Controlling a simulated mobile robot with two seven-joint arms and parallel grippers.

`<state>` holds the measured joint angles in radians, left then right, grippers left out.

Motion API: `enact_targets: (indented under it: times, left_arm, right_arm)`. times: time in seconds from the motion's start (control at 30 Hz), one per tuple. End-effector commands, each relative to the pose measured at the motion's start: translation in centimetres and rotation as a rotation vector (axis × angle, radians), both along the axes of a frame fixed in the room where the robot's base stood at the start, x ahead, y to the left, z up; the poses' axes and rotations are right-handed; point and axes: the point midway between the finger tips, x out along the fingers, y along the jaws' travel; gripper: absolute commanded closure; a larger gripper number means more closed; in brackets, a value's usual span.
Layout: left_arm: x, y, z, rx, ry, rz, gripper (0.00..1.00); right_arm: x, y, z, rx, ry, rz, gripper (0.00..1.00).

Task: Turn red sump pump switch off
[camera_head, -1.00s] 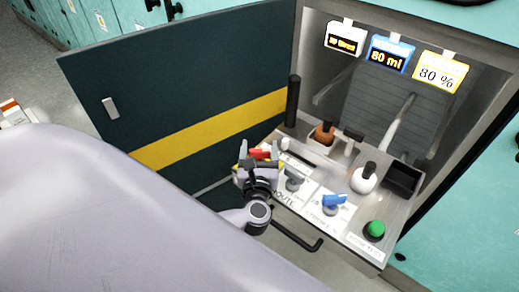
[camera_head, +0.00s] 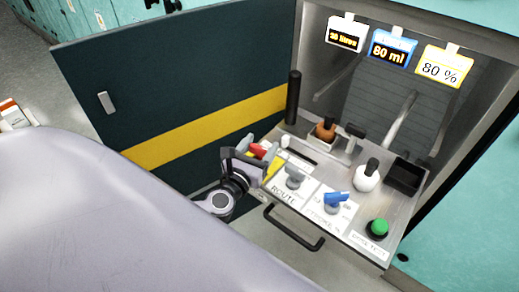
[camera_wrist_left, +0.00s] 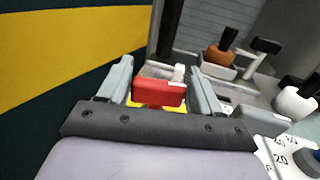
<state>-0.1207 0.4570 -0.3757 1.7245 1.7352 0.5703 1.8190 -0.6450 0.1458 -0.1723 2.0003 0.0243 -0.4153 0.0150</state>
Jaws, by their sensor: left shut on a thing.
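The red switch (camera_head: 258,151) sits at the left end of a grey control panel, with a yellow part (camera_head: 272,168) beside it. In the left wrist view the red switch (camera_wrist_left: 157,92) is a red block with yellow below it, between my two grey fingers. My left gripper (camera_head: 254,153) is at this switch, its fingers on either side and shut on it. The lower part of the switch is partly hidden by the gripper. My right gripper is in neither view.
The panel holds a grey ROUTE knob (camera_head: 294,178), a blue knob (camera_head: 337,200), a green button (camera_head: 378,228), a white bottle (camera_head: 367,176) and a black bin (camera_head: 405,176). A black handle (camera_head: 294,230) juts from the front. The dark open door (camera_head: 180,90) stands left.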

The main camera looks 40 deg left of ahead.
Motion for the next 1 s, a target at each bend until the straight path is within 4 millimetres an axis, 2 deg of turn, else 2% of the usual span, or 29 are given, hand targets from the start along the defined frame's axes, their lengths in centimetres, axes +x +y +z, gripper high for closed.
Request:
enact_targets:
  times: [0.2, 0.4, 0.97, 1.0]
  left_arm:
    - [-0.1, 0.1, -0.4, 0.003, 0.001, -0.133, 0.66]
    - [-0.1, 0.1, -0.3, 0.001, 0.001, -0.208, 0.66]
    - [-0.1, 0.0, -0.1, -0.001, 0.003, -0.243, 0.66]
    - [-0.1, 0.0, -0.1, -0.001, 0.003, -0.243, 0.26]
  right_arm:
    - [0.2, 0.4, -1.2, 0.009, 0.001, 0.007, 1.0]
    - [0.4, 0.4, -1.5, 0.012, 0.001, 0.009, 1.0]
    - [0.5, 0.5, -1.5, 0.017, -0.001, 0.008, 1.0]
    - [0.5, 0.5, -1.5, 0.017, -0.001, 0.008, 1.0]
